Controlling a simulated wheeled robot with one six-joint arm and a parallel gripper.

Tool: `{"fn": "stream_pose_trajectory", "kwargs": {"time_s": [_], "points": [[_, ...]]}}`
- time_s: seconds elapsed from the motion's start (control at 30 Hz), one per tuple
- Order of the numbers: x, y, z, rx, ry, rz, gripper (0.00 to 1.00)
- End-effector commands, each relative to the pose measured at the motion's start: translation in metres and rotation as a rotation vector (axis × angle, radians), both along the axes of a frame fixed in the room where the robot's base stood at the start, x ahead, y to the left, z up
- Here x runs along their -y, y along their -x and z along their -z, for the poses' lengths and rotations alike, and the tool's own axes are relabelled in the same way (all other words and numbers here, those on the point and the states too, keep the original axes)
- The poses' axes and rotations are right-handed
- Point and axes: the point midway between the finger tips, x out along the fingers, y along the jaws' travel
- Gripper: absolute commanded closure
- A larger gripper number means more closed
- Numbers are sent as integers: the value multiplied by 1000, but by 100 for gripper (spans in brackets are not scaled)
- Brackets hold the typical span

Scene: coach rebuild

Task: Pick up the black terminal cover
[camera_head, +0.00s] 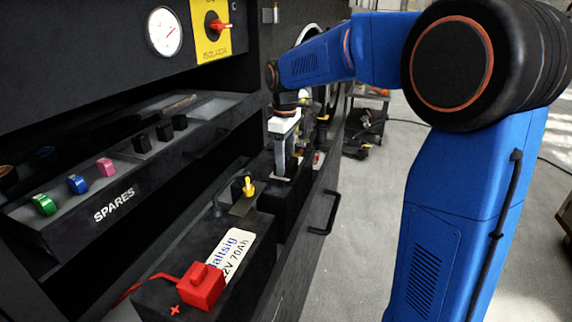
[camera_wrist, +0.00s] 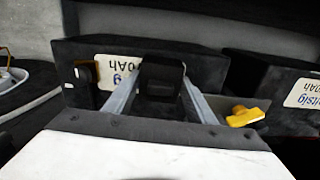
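A black block that looks like the black terminal cover (camera_wrist: 162,74) shows in the wrist view, in front of a battery's label. My gripper (camera_wrist: 162,88) has its two grey fingers apart, one on each side of this block. No clear gap shows between fingertips and block, but whether they press on it I cannot tell. In the head view my gripper (camera_head: 281,174) points down at the far battery (camera_head: 284,198). The cover is not clearly visible there, being hidden or lost against the dark battery.
A near battery (camera_head: 240,285) carries a red terminal cover (camera_head: 201,286). A yellow key-like part (camera_head: 249,187) stands between the batteries and also shows in the wrist view (camera_wrist: 245,116). A spares tray (camera_head: 75,228) holds coloured and black pieces at left. Open floor lies right of the cabinet.

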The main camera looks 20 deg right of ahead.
Motion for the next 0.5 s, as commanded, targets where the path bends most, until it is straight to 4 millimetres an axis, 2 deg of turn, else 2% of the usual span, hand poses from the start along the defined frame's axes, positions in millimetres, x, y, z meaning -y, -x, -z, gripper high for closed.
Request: {"fn": "stream_pose_trajectory", "kwargs": {"time_s": [0.03, 0.1, 0.37, 0.5], "points": [[0, 0, 0, 0, 0, 0, 62], [0, 0, 0, 0, 0, 0, 75], [0, 0, -1, 0, 0, 0, 75], [0, 0, -11, 1, 0, 0, 75]]}}
